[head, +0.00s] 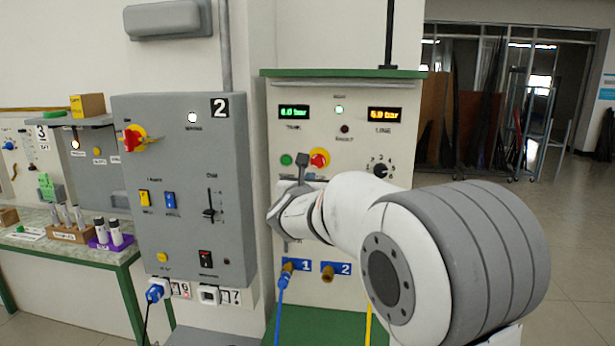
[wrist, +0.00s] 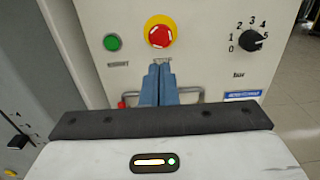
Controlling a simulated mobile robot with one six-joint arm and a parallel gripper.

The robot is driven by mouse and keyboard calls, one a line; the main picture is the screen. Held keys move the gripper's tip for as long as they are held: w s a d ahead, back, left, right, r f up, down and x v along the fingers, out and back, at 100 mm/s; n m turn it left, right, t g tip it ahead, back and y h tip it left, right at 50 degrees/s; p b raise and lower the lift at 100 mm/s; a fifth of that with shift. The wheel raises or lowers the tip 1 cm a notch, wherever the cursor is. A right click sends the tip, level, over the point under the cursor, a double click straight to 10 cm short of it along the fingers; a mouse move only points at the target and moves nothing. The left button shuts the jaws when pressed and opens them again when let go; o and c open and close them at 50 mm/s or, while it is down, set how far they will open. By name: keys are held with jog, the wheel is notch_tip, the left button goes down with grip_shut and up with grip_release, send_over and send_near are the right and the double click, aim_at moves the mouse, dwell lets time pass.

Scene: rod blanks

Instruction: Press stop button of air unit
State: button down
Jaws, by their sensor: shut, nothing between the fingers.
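The air unit (head: 330,92) is a cream panel with a green top edge, in the middle of the head view. Its stop button (head: 319,158) is a red mushroom head on a yellow ring. It shows in the wrist view (wrist: 160,34) at the top, uncovered. A green button (head: 286,160) sits to its left, also in the wrist view (wrist: 112,42). My gripper (wrist: 158,68) is shut and empty. In the wrist view its blue-grey fingertips appear just below the stop button, over its label. I cannot tell the gap to the panel.
A pressure knob (head: 381,170) is right of the stop button. Two lit displays (head: 293,112) are above. A red handle (wrist: 122,102) and hose ports (head: 327,270) are lower. A grey cabinet (head: 180,220) marked 2 stands close on the left. Open floor lies right.

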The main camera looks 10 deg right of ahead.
aim_at(317, 163)
jog(key=p+x, duration=0.4)
jog(key=x, duration=0.7)
